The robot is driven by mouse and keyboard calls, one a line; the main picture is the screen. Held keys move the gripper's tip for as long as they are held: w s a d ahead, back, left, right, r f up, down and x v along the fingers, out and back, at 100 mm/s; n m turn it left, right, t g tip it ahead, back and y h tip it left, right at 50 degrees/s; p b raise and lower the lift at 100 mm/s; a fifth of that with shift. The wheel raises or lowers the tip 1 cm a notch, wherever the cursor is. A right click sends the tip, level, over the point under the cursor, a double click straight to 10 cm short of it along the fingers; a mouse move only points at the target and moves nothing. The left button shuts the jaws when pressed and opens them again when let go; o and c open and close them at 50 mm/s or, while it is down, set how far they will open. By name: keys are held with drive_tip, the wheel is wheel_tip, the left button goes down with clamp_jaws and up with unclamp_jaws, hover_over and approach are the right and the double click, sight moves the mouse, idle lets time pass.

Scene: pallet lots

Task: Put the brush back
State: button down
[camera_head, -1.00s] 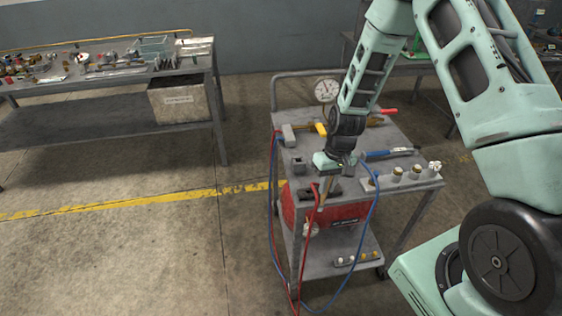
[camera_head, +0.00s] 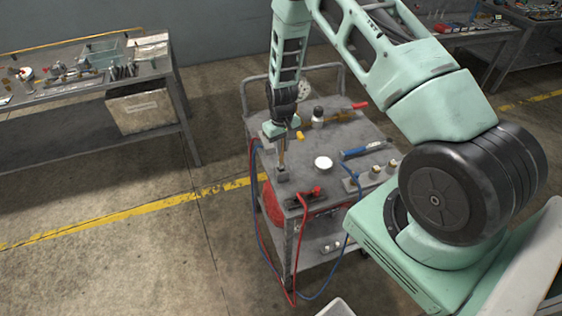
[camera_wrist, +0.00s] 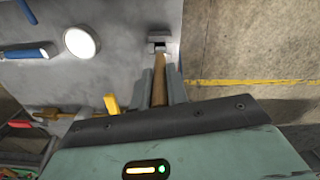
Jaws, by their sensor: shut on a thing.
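My gripper (camera_head: 283,138) is over the left side of the grey cart top (camera_head: 345,138). It is shut on the brush (camera_head: 282,158), whose wooden shaft points down. In the wrist view, the brush shaft (camera_wrist: 160,80) runs between the two fingers (camera_wrist: 160,88) to a small grey block with an opening (camera_wrist: 158,36). The grey block also shows under the shaft in the head view (camera_head: 282,175). The lower end of the brush is hidden, and I cannot tell whether it is inside the block or just at it.
A workbench (camera_head: 90,88) is at the left; floor between is clear.

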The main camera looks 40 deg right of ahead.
sight(282, 162)
drive_tip(key=shift+f+b, duration=1.2)
drive_tip(key=shift+f, duration=1.3)
drive_tip(key=shift+f, duration=0.25)
drive_tip(key=c, duration=1.4)
unclamp_jaws()
drive_tip(key=shift+r, duration=0.1)
